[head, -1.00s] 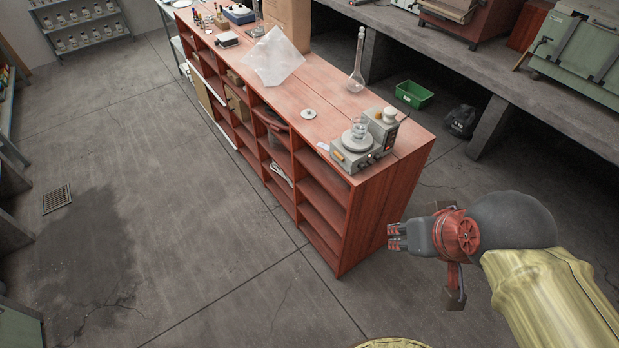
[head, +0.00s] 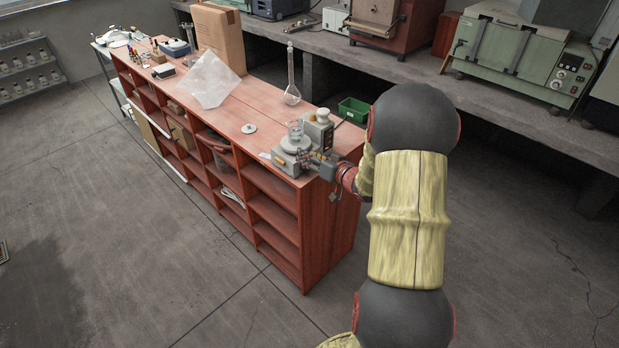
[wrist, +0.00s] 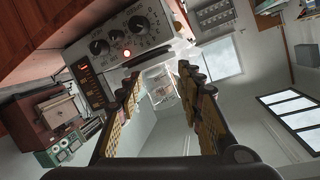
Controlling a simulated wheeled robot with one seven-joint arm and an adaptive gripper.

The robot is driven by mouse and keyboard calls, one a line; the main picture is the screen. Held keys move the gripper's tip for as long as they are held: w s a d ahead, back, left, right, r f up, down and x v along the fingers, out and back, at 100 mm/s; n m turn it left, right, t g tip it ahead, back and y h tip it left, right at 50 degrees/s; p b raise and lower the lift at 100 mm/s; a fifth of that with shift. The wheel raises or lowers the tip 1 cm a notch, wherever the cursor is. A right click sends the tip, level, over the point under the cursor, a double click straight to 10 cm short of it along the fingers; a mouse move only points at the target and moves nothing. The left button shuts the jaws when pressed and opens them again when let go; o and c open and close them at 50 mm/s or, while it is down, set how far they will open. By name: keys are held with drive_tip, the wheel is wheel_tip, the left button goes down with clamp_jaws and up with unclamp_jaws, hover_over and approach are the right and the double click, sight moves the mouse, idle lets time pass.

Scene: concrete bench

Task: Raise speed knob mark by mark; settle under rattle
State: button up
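The grey stirrer (head: 287,168) stands near the right end of the red-brown bench, with a glass beaker (head: 294,131) on its round top plate. My gripper (head: 315,163) is at the stirrer's right side in the head view. Its fingers (wrist: 158,78) are apart in the wrist view, below the panel, with no knob between them.
A white stopper-like jar (head: 323,116) sits behind the plate. A white disc (head: 249,128), a long-necked flask (head: 291,85), a clear sheet (head: 208,80) and a cardboard box (head: 218,38) stand farther along the bench (head: 262,101). A green bin (head: 354,110) lies behind.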

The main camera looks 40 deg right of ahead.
sight(306, 169)
drive_tip(key=s+d+f+m+t+y+b, duration=0.1)
drive_tip(key=s+d+f+m+t+y, duration=0.15)
drive_tip(key=s+f, duration=0.5)
drive_tip(key=shift+n+t+y, duration=0.25)
drive_tip(key=shift+y, duration=0.1)
drive_tip(key=w, duration=0.2)
drive_tip(key=w+a+b, duration=0.1)
drive_tip(key=w, duration=0.2)
drive_tip(key=w+f+b, duration=0.1)
drive_tip(key=w, duration=0.1)
drive_tip(key=shift+w+a, duration=0.2)
drive_tip(key=shift+a, duration=0.05)
drive_tip(key=shift+w+r, duration=0.1)
drive_tip(key=shift+w, duration=0.45)
drive_tip(key=shift+c, duration=0.5)
clamp_jaws()
